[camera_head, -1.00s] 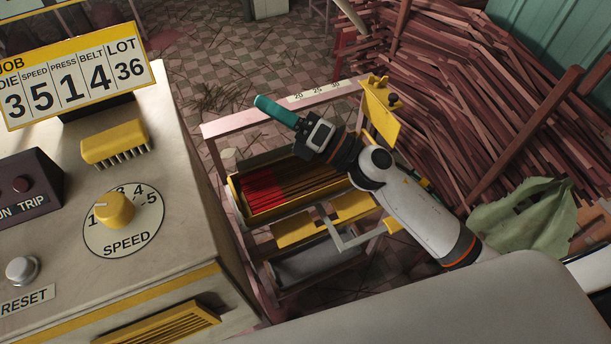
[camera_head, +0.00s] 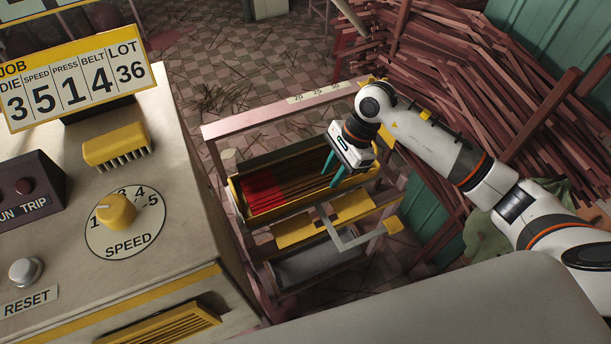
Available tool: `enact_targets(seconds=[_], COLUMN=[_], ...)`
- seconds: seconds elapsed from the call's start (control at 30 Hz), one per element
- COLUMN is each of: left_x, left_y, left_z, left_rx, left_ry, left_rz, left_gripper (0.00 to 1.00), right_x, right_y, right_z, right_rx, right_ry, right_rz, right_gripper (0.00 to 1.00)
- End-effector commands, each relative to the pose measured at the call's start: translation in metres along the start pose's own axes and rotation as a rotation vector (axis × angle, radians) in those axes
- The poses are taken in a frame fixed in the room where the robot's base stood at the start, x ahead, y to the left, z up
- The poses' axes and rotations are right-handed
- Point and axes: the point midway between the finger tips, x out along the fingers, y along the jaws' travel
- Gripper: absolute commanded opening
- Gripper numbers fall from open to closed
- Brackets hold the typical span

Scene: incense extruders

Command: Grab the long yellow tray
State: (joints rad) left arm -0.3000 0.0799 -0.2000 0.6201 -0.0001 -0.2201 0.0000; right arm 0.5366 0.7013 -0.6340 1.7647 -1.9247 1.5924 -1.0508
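The long yellow tray (camera_head: 236,194) lies in a pinkish frame right of the machine, with red sticks (camera_head: 262,192) at its left end and darker brown sticks along the rest. My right gripper (camera_head: 330,178) hangs over the right part of the tray, its two teal fingers pointing down and apart, with nothing seen between them. I cannot tell whether the fingertips touch the tray or its sticks. The gripper's body and wrist hide part of the tray's far right end. My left gripper is not in view.
The machine with its speed dial (camera_head: 117,212) and number board (camera_head: 78,78) fills the left. Below the tray are a yellow plate (camera_head: 295,230), a grey bracket (camera_head: 345,238) and a grey trough (camera_head: 320,262). A pile of reddish sticks (camera_head: 470,90) lies at the back right.

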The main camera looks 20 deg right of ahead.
Motion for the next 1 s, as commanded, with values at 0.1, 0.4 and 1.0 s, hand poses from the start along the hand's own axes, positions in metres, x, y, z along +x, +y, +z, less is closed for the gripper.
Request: enact_targets(seconds=[0.1, 0.4, 1.0], left_x=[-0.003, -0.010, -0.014], left_y=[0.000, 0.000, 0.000], left_z=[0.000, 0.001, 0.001], left_rx=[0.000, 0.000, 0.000], left_ry=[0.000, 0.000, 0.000], left_rz=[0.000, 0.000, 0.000], left_gripper=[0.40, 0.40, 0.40], right_x=[0.018, 0.044, 0.080], right_y=[0.000, 0.002, 0.005], right_z=[-0.002, -0.007, -0.007], right_rx=[0.002, 0.002, 0.001], right_ry=[0.004, 0.007, 0.003], right_rz=[-0.002, -0.003, 0.001], right_gripper=[0.28, 0.28, 0.15])
